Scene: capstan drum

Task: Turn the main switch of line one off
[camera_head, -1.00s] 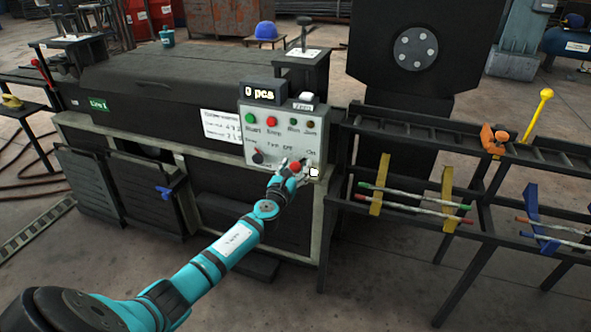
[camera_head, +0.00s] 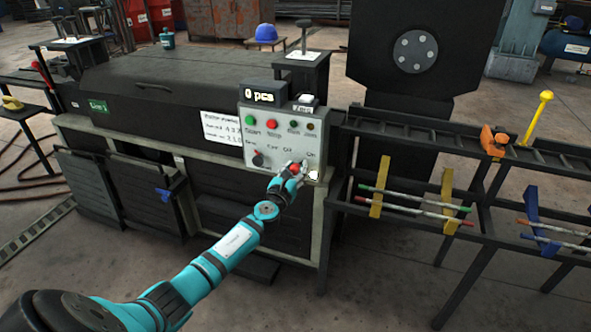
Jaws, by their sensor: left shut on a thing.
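The grey control panel (camera_head: 258,143) stands on the front of the dark machine and carries buttons, lamps and a "0 pcs" display. The red main switch knob (camera_head: 294,168) sits at its lower right, under the "Off" and "On" labels. My left gripper (camera_head: 293,171) is at this knob, its fingers closed around it. The fingers partly cover the knob, so I cannot tell which way it points. A green "Line 1" plate (camera_head: 98,105) is on the machine's left side. My right gripper is not in view.
A green button (camera_head: 250,120), a red button (camera_head: 272,123) and a black selector knob (camera_head: 257,159) share the panel. A rack (camera_head: 430,130) with coloured rods stands to the right. A blue cap (camera_head: 266,33) lies behind. The floor in front is open.

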